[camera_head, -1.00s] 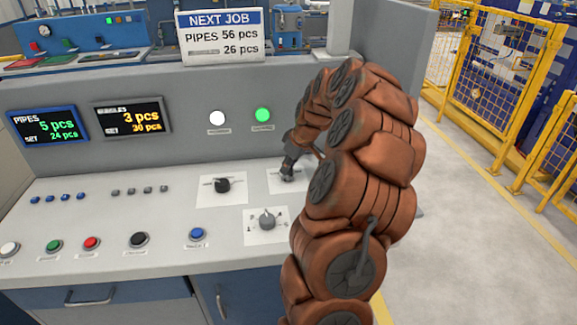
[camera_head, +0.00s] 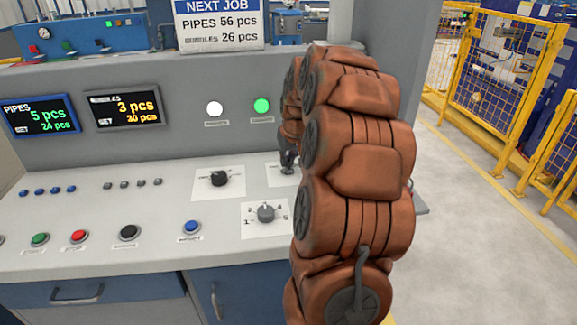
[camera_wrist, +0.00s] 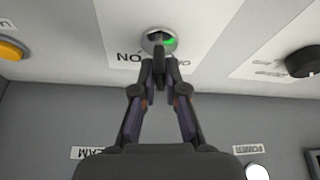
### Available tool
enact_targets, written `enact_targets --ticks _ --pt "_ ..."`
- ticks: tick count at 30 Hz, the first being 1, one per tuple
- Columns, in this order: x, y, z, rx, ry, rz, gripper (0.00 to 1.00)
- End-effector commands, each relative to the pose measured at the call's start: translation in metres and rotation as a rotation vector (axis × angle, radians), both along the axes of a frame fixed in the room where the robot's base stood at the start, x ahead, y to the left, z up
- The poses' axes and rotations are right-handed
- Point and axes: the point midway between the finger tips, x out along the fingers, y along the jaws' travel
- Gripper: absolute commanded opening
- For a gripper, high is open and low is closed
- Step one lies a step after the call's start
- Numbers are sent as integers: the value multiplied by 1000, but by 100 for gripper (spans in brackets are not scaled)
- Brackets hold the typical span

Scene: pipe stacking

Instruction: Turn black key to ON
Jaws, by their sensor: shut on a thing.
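The black key (camera_wrist: 158,47) sits in a round metal key switch (camera_wrist: 148,43) with a green mark at its right side, in the wrist view. An upside-down ON label (camera_wrist: 128,57) lies beside the switch. My gripper (camera_wrist: 158,68) is shut on the key, its two fingers meeting at it. In the head view my gripper (camera_head: 288,162) reaches down to the switch's white plate (camera_head: 277,178), on the console's right part. The fingers and arm hide most of the switch there, and the key's exact angle is hard to tell.
Two black rotary knobs (camera_head: 219,179) (camera_head: 266,214) are left of my gripper. A blue button (camera_head: 191,227) and several other buttons lie farther left. The upright panel with a white lamp (camera_head: 215,109) and a lit green lamp (camera_head: 262,106) rises behind. Open floor is on the right.

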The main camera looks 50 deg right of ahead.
Motion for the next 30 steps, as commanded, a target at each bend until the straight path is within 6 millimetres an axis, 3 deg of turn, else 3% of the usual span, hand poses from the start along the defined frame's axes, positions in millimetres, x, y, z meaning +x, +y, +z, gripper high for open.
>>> enact_targets --ticks 30 --pt "0 -2 -1 -4 0 -887 0"
